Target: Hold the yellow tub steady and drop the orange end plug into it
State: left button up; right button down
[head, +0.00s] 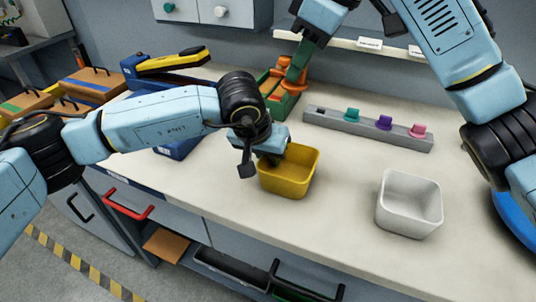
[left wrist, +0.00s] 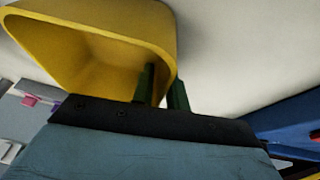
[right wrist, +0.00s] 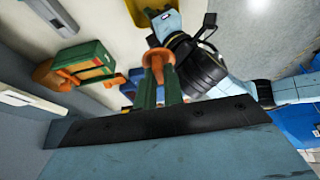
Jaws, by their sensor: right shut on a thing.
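The yellow tub (head: 297,187) stands upright on the bench. My left gripper (head: 270,158) is at its back-left rim. In the left wrist view its green fingers (left wrist: 163,88) are apart, at the side wall of the yellow tub (left wrist: 95,55), one seemingly on each side; contact cannot be told. My right gripper (right wrist: 160,85) is shut on the orange end plug (right wrist: 157,60), which shows between its green fingertips.
A white tub (head: 409,205) stands right of the yellow tub. A grey rail (head: 366,130) with teal, purple and pink plugs lies behind. A blue and yellow tool (head: 170,62) is at the back left. Bare bench lies between the tubs.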

aim_at(305, 84)
pick_arm(q)
grip_shut()
pick_arm(e)
jog(key=shift+f, duration=3.1)
jog(key=c, duration=1.4)
grip_release()
jog(key=shift+c, duration=0.2)
jog(key=shift+r, duration=0.15)
jog(key=v, duration=1.1)
jog(key=shift+r, duration=0.4)
jog(key=shift+d, duration=0.15)
pick_arm(q)
jog(key=shift+o, duration=1.9)
grip_release()
